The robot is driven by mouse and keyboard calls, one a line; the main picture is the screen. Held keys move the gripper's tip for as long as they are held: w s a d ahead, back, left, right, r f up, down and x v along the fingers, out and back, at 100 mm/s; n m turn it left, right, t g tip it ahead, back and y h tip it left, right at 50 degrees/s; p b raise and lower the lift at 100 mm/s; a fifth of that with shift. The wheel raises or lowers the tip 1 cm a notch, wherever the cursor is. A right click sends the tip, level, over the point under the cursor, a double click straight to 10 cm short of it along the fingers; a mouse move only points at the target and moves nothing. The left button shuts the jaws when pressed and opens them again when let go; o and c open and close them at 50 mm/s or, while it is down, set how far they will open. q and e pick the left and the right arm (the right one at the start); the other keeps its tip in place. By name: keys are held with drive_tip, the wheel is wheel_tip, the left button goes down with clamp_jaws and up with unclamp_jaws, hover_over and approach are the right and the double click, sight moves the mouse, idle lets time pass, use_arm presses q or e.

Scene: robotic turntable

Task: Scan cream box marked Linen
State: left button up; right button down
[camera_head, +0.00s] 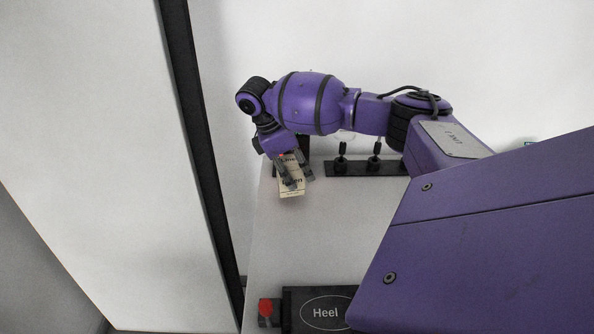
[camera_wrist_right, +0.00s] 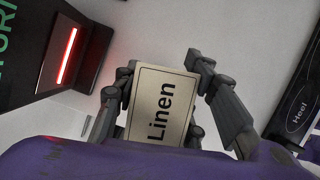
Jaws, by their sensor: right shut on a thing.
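The cream box marked Linen (camera_head: 291,183) is held in my right gripper (camera_head: 294,172), above the left part of the white table. In the right wrist view the box (camera_wrist_right: 160,100) faces the camera, its black word Linen turned on its side. The right gripper's fingers (camera_wrist_right: 165,90) are on both sides of it. A dark scanner with a glowing red line (camera_wrist_right: 67,57) shows at the upper left of the right wrist view, apart from the box. In the head view my right wrist largely hides the scanner. My left gripper is not in view.
A black box marked Heel (camera_head: 322,312) is at the table's front, beside a red button (camera_head: 266,308). A black rack with knobs (camera_head: 366,167) stands behind, right of the gripper. The white table (camera_head: 300,240) is clear between them. A dark post (camera_head: 200,150) runs along the left.

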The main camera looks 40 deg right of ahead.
sight(296, 162)
drive_tip(key=r, duration=0.2)
drive_tip(key=p, duration=0.1)
drive_tip(key=shift+s+a+r, duration=0.25)
drive_tip(key=shift+r, duration=0.15)
drive_tip(key=shift+s+a+r+p, duration=0.15)
drive_tip(key=shift+s+r, duration=0.05)
drive_tip(key=shift+r, duration=0.35)
drive_tip(key=shift+s+a+r+p, duration=0.1)
drive_tip(key=shift+s+r+p, duration=0.05)
drive_tip(key=shift+r, duration=0.35)
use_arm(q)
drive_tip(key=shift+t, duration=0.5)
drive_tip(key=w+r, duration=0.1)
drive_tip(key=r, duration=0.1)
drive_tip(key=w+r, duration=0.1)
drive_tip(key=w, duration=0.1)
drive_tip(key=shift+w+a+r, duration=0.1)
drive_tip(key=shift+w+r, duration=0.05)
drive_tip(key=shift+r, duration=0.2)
use_arm(e)
drive_tip(key=r, duration=0.1)
drive_tip(key=s+a+r, duration=0.1)
drive_tip(key=r, duration=0.3)
drive_tip(key=shift+s+a, duration=0.2)
drive_tip(key=shift+s, duration=0.15)
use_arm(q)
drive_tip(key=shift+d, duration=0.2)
use_arm(e)
drive_tip(key=shift+f, duration=0.1)
